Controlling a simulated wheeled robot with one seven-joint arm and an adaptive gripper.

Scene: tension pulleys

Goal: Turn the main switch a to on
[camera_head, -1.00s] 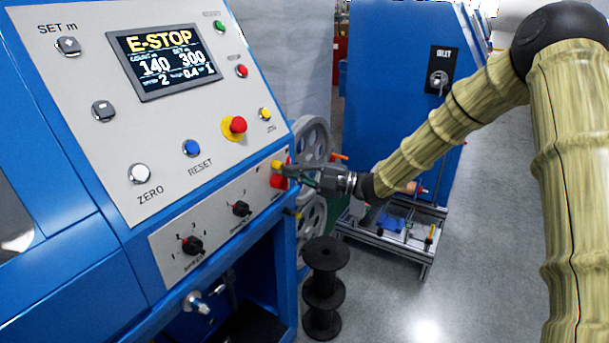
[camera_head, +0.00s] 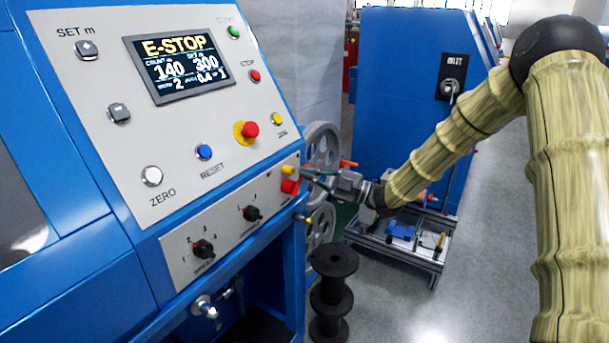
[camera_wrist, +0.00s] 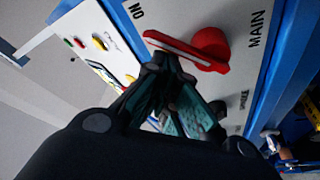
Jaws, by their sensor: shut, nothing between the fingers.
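The main switch is a red rotary knob (camera_head: 289,186) with a yellow part above it, at the right end of the lower grey panel on the blue machine. In the wrist view its red handle (camera_wrist: 208,48) has a pale stripe along the bar, which lies slantwise. My gripper (camera_head: 304,173) is shut and empty, just right of the switch. In the wrist view its fingertips (camera_wrist: 164,62) are close below the bar; I cannot tell whether they touch it.
The display (camera_head: 180,66) reads E-STOP. A red emergency button (camera_head: 249,130) and a yellow button (camera_head: 277,119) are above the switch. Two black selector knobs are on the lower panel, left of the switch. Grey pulleys (camera_head: 322,140) and black spools (camera_head: 333,290) stand beside the machine.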

